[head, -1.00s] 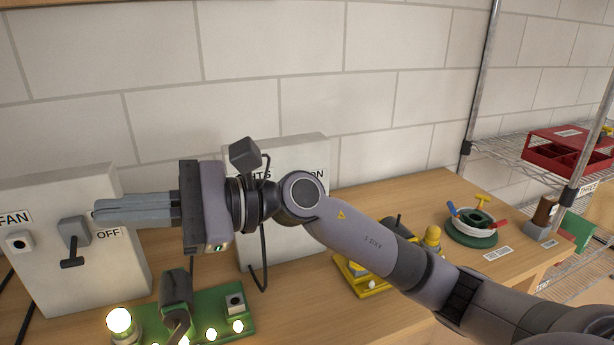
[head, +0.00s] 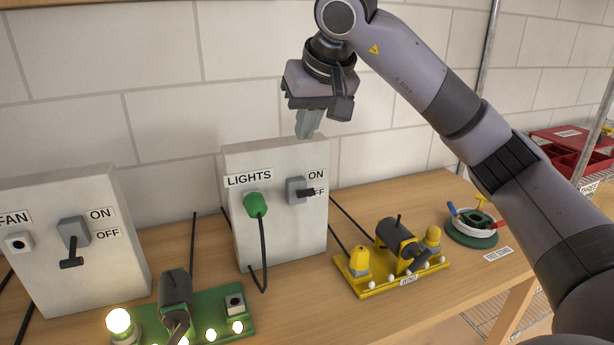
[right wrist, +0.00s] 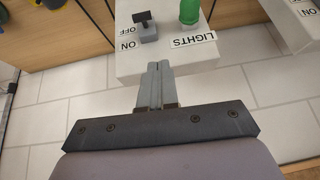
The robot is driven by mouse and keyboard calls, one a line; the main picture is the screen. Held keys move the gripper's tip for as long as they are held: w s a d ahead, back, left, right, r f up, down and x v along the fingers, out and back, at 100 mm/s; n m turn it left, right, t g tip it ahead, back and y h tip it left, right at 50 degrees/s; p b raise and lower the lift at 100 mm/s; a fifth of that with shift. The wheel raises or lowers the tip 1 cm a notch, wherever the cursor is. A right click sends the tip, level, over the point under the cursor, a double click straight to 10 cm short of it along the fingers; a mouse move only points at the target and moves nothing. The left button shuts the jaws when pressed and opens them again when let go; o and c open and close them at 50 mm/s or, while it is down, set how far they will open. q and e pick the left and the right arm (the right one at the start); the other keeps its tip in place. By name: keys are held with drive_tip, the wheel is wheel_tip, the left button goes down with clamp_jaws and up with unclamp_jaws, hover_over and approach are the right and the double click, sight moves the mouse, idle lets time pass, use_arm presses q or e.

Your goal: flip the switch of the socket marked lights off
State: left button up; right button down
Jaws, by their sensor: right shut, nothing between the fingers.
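The light grey box marked LIGHTS (head: 285,225) stands against the wall, with a green plug (head: 256,204) and cable on its front. Its switch (head: 298,190) has a dark lever reaching over part of the OFF label; I cannot tell its exact setting. My right gripper (head: 306,134) is shut and empty, pointing down just above the box's top edge, up and apart from the switch. In the right wrist view, the gripper fingers (right wrist: 153,68) overlap the box's top, and the switch (right wrist: 148,32) lies beyond them. My left gripper is not in view.
A FAN box (head: 75,285) with its lever down stands left. A green board (head: 205,318) with glowing bulbs sits in front; a yellow board (head: 395,270) is to the right. A red tray (head: 575,150) is on the wire shelf.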

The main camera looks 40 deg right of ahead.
drive_tip(key=shift+s+d+r+h, duration=0.15)
drive_tip(key=shift+d+r+h, duration=0.1)
drive_tip(key=shift+d, duration=0.2)
drive_tip(key=shift+s+d+r+h, duration=0.1)
drive_tip(key=shift+d+r+h, duration=0.1)
drive_tip(key=shift+d, duration=0.2)
hover_over(307, 193)
drive_tip(key=w, duration=0.1)
wheel_tip(307, 193, down, 9)
drive_tip(key=shift+d+r, duration=0.1)
drive_tip(key=shift+s+f, duration=0.15)
drive_tip(key=shift+f, duration=0.45)
drive_tip(key=shift+s+f, duration=0.15)
drive_tip(key=shift+f, duration=0.4)
drive_tip(key=shift+s+f+p, duration=0.2)
drive_tip(key=shift+f+p, duration=0.1)
drive_tip(key=shift+f, duration=0.45)
